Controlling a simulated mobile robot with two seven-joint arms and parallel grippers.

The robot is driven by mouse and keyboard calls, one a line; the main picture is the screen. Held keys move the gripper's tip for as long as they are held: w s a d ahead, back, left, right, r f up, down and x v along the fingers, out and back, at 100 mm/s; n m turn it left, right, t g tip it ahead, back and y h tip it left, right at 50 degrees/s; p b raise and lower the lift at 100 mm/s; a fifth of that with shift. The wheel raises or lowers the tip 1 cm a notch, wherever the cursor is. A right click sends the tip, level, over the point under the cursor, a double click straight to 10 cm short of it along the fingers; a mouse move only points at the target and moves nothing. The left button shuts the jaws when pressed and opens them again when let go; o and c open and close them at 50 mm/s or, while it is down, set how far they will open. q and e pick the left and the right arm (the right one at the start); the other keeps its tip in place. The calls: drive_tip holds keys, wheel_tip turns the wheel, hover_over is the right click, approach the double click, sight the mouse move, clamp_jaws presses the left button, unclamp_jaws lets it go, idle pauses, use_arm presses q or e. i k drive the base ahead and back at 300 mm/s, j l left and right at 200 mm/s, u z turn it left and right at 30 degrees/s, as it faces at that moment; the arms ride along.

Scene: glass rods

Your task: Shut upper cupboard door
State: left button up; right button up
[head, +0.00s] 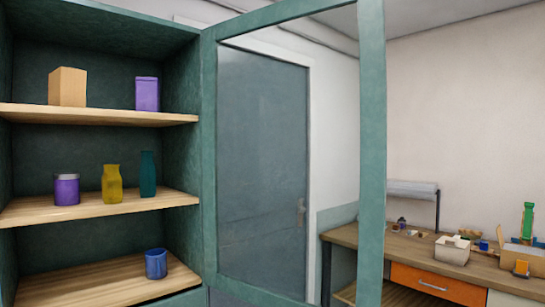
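The upper cupboard (188,75) is dark green and fills the left of the head view, its shelves showing. Its door (372,150) has a green frame around a clear pane and stands open, swung out to the right. Through the pane I see the room behind. No handle on the cupboard door is visible, and its lower edge is partly cut off by the picture. Neither of my grippers is in view.
Shelves hold a wooden block (68,87), purple box (147,93), purple jar (67,189), yellow bottle (112,184), teal bottle (148,174) and blue mug (156,264). A workbench (345,235) with clutter stands right, a grey room door (262,150) behind.

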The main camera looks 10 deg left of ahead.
sight(371, 20)
drive_tip(key=k+j+u, duration=0.15)
drive_tip(key=k, duration=0.75)
drive_tip(key=k+u, duration=0.1)
drive_tip(key=u, duration=1.3)
drive_tip(key=l+u, duration=0.1)
drive_tip(key=u, duration=0.25)
drive_tip(key=l+u, duration=0.15)
drive_tip(key=u, duration=0.25)
drive_tip(key=l+u, duration=0.1)
drive_tip(key=u, duration=0.25)
drive_tip(key=k+l, duration=0.1)
drive_tip(key=l, duration=1.45)
drive_tip(key=k+l, duration=0.15)
drive_tip(key=l, duration=1.45)
drive_tip(key=k+l, duration=0.15)
drive_tip(key=l, duration=1.4)
drive_tip(key=k, duration=0.05)
